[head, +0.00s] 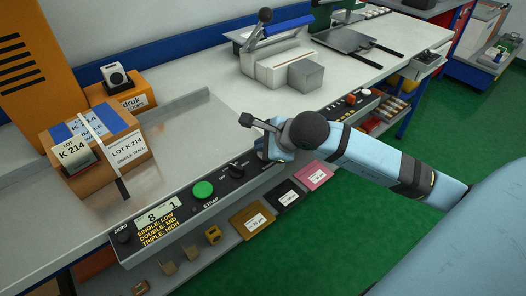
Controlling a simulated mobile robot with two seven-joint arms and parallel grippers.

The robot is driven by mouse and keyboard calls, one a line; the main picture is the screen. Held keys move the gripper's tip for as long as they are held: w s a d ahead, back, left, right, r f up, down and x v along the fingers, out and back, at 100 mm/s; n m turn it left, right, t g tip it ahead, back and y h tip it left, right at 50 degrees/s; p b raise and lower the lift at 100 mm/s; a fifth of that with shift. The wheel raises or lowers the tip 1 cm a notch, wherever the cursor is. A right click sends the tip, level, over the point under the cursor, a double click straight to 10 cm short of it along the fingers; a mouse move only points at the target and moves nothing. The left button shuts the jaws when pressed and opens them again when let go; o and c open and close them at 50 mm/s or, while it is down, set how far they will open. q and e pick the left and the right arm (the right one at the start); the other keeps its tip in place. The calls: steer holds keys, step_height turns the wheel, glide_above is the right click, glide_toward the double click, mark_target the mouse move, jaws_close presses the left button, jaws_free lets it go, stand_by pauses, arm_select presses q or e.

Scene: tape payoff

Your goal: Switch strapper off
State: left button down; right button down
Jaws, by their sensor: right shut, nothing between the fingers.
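The strapper's control panel (208,207) runs along the front edge of the bench. It carries a lit display (158,215) reading "8 1", a round green button (203,190) above the word STRAP, and a black rotary knob (236,170) to its right. The small marks around the knob are too small to read. My left gripper is out of view.
Strapped cartons (130,155) stand on the bench at left. A lever device (275,60) and a grey block (305,75) stand farther back. A second panel (350,103) is right of my arm. Labelled bins (252,220) sit below the edge. Green floor is open at right.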

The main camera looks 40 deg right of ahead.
steer(key=shift+f+b, duration=0.3)
steer(key=shift+r, duration=0.1)
stand_by(0.4)
steer(key=shift+r, duration=0.6)
steer(key=shift+r+p, duration=0.5)
steer(key=shift+p, duration=0.05)
step_height(320, 180, up, 5)
steer(key=p, duration=0.2)
steer(key=shift+p, duration=0.3)
steer(key=shift+s, duration=0.1)
